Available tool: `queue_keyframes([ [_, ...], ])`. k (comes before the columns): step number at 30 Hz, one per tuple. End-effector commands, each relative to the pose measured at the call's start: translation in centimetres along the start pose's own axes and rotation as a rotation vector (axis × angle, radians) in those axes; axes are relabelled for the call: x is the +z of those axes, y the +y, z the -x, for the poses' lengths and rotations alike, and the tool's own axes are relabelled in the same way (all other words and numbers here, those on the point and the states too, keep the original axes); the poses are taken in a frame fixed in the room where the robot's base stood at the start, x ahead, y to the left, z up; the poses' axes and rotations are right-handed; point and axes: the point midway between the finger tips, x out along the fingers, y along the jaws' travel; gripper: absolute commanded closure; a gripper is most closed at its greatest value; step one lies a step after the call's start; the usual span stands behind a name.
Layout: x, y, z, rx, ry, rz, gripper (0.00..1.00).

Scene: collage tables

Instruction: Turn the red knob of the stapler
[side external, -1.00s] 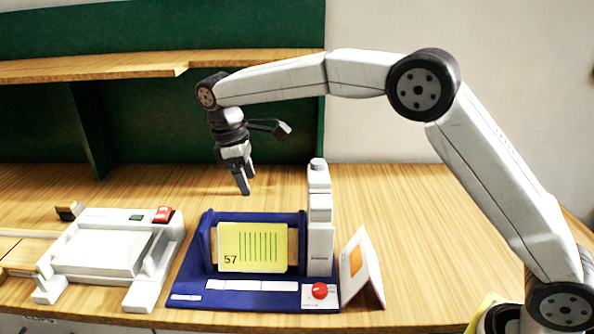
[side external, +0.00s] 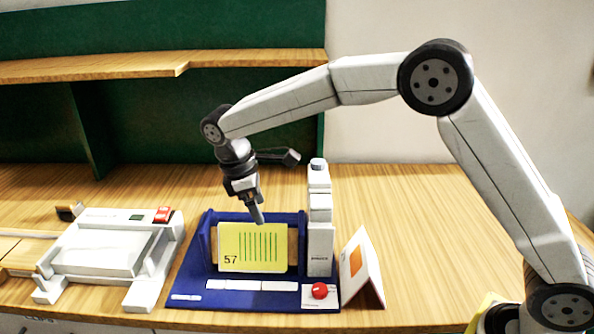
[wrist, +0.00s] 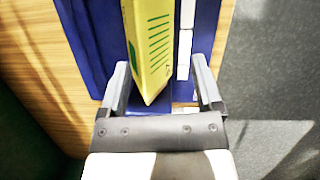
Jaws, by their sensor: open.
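The stapler is a blue base (side external: 190,284) with a white upright column (side external: 320,245) at its right side. A red knob (side external: 320,290) sits on a white plate at its front right corner. A yellow card marked 57 (side external: 254,262) stands in the blue holder. My gripper (side external: 259,218) is above the card's top edge, pointing down, left of the column and higher than the knob. In the wrist view my gripper (wrist: 165,95) is open, with the yellow card (wrist: 152,50) beyond and between its fingers. The red knob is not seen in the wrist view.
A white device with a red switch (side external: 164,215) stands to the left. A folded white card with an orange square (side external: 356,262) stands close to the stapler's right side. The table's front edge is near the base. Bare table (side external: 420,220) lies at the right.

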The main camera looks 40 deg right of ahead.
Motion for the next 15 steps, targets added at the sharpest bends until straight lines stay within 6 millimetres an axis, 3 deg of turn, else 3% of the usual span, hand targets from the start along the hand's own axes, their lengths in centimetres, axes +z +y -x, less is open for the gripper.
queue_keyframes([
  [9,2.5,-4.8,-5.9,0.046,-0.066,0.145,0.17],
  [15,4.4,-7.3,-8.7,0.065,-0.093,0.225,0.17],
])
